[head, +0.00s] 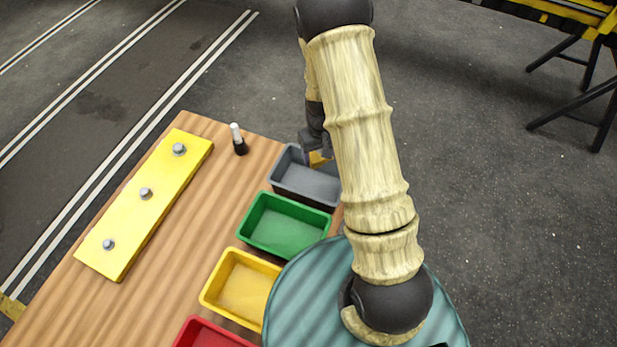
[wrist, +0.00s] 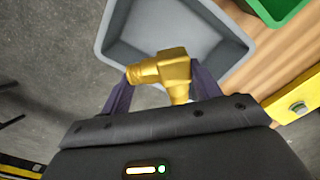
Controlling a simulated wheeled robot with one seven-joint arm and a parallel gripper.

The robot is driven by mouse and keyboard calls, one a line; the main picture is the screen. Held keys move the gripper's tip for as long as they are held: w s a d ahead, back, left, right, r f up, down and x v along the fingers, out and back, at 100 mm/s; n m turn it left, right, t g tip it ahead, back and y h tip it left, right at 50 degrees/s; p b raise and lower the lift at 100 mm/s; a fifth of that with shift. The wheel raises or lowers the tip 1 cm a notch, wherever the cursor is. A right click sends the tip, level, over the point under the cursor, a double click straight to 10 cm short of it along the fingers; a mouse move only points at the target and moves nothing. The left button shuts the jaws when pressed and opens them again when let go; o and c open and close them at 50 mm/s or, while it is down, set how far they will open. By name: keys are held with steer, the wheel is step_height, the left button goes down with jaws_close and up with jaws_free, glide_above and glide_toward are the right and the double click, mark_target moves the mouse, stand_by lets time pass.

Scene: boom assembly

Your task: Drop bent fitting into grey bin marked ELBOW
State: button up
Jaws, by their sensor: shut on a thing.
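The bent fitting (wrist: 165,72) is a gold-coloured elbow, and my gripper (wrist: 160,88) is shut on it in the wrist view. There the fitting shows over the near part of the grey bin (wrist: 118,25); I cannot tell its height above the bin. In the head view, the grey bin (head: 290,182) stands at the table's far right edge. My gripper (head: 318,158) is at the bin's far side, partly hidden by my arm, with a bit of the gold fitting (head: 318,158) visible. No ELBOW marking is readable.
A green bin (head: 285,226), a yellow bin (head: 240,288) and a red bin (head: 208,335) line up nearer on the wooden table (head: 190,262). A small dark bottle with a white top (head: 238,140) stands left of the grey bin. A yellow plate (head: 147,205) with bolts lies further left.

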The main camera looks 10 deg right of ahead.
step_height(320, 180, down, 6)
steer(key=b, duration=0.4)
stand_by(0.3)
steer(key=o, duration=1.2)
step_height(320, 180, up, 17)
steer(key=b, duration=0.3)
steer(key=shift+r+b, duration=0.15)
steer(key=shift+b, duration=0.2)
